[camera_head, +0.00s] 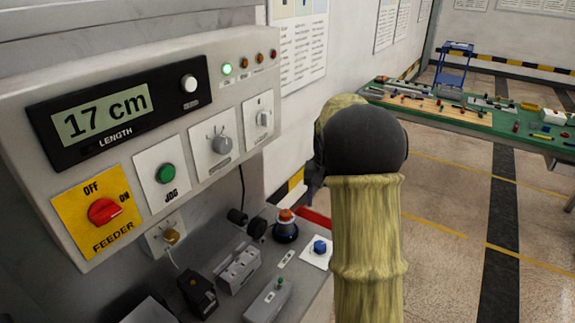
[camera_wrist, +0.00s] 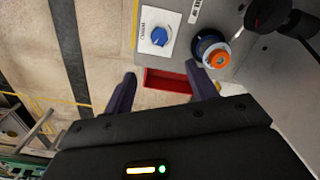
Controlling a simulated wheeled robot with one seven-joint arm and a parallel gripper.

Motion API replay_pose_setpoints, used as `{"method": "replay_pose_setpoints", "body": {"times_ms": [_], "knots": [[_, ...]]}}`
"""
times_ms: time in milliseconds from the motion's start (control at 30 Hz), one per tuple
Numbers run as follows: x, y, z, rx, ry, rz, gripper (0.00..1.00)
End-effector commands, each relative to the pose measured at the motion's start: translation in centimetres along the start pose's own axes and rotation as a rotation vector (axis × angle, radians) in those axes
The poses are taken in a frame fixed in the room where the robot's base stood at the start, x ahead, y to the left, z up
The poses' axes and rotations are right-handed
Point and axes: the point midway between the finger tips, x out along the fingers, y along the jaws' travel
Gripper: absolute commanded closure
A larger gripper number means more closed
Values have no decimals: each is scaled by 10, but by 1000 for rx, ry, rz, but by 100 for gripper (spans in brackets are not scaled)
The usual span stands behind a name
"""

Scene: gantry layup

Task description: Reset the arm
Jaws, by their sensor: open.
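My arm stands upright in the right half of the head view, in front of the control machine. My gripper shows in the wrist view (camera_wrist: 160,85), with its two dark fingers spread apart and nothing between them. A red tray (camera_wrist: 167,82) shows beyond and between the fingertips, and it also shows in the head view (camera_head: 314,219), partly behind my arm. In the head view the fingers are mostly hidden by my arm.
The control panel (camera_head: 150,60) reads 17 cm, with a red feeder knob (camera_head: 104,211) and green jog button (camera_head: 167,173). An orange-topped button (camera_head: 286,227) and blue knob (camera_head: 319,247) sit near my arm. A cluttered green table (camera_head: 480,122) stands at the back right, beyond open floor.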

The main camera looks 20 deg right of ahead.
Motion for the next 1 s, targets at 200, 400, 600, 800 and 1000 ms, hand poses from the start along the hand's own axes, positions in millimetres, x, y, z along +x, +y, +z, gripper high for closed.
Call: {"method": "replay_pose_setpoints", "body": {"times_ms": [200,400,600,800,1000], "knots": [[-1,-5,9,-19,8,-3,43],[-2,-25,53,-109,51,-15,43],[0,-45,118,-240,113,-31,43],[6,-53,188,-376,176,-45,43],[12,-51,234,-467,221,-54,43]]}}
